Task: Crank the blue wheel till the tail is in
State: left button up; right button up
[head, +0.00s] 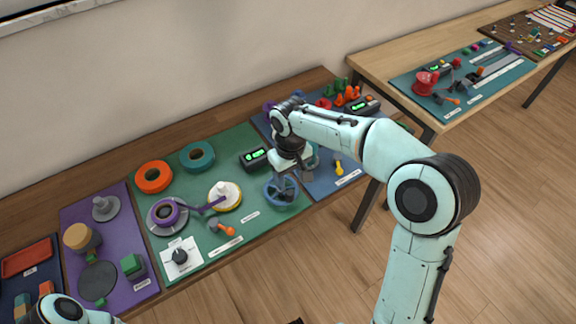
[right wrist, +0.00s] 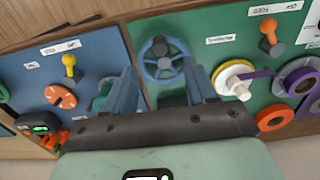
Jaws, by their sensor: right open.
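The blue wheel (head: 281,191) stands on the green mat, partly hidden by my right gripper (head: 289,179). In the right wrist view the wheel (right wrist: 163,70) shows whole, with spokes and a dark knob near its upper rim. My right gripper (right wrist: 160,72) is open and empty, its two blue fingers on either side of the wheel in that view. I cannot tell whether they touch it. A purple strip (head: 210,204) runs from the purple roll (head: 167,212) to the white and yellow spool (head: 225,194). My left gripper is out of view.
Orange (head: 153,177) and teal (head: 197,156) rings lie at the back of the green mat (head: 235,137). A dark box with a green display (head: 254,158) stands behind the wheel. An orange-handled lever (head: 222,227) and a white dial plate (head: 181,257) are in front.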

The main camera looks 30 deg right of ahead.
aim_at(290, 192)
notch_tip(290, 192, down, 9)
jog(key=shift+f+b, duration=0.1)
jog(key=shift+b, duration=0.25)
jog(key=shift+c, duration=0.3)
grip_shut()
